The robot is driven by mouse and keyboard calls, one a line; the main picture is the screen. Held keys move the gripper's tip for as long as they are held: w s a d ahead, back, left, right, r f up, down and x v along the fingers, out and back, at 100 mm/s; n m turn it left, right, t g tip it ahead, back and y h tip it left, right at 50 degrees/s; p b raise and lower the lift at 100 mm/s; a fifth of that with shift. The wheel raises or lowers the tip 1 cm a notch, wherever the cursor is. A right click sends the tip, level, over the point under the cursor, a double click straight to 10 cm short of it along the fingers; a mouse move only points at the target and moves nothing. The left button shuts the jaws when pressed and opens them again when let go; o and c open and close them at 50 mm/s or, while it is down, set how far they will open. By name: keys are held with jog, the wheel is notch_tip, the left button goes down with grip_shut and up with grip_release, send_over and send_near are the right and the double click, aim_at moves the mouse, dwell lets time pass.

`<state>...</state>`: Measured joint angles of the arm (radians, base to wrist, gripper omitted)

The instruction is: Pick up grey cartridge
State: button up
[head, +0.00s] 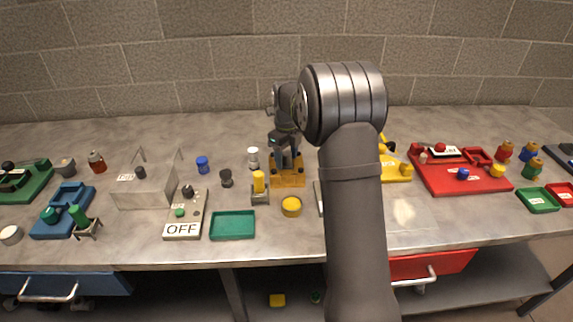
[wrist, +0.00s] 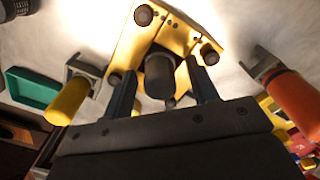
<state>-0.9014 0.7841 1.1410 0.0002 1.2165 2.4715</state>
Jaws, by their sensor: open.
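In the wrist view a dark grey cylinder, seemingly the grey cartridge (wrist: 159,82), stands at a yellow fixture plate (wrist: 128,45) with dark round knobs. My gripper (wrist: 161,68) is open, one finger on each side of the cylinder. Gaps show between the fingers and the cylinder. I cannot tell how deep the fingers reach around it. In the head view my gripper (head: 286,160) is over the yellow fixture (head: 290,181) in the middle of the table. My arm hides part of the area to its right, and the cartridge is hard to make out there.
A yellow cylinder (wrist: 67,101) in a grey holder is left of my gripper, an orange one (wrist: 292,98) right. A green tray (head: 233,225), an OFF panel (head: 187,217) and a clear box (head: 146,188) lie left. A red board (head: 450,182) lies right.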

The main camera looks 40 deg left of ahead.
jog(key=c, duration=1.1)
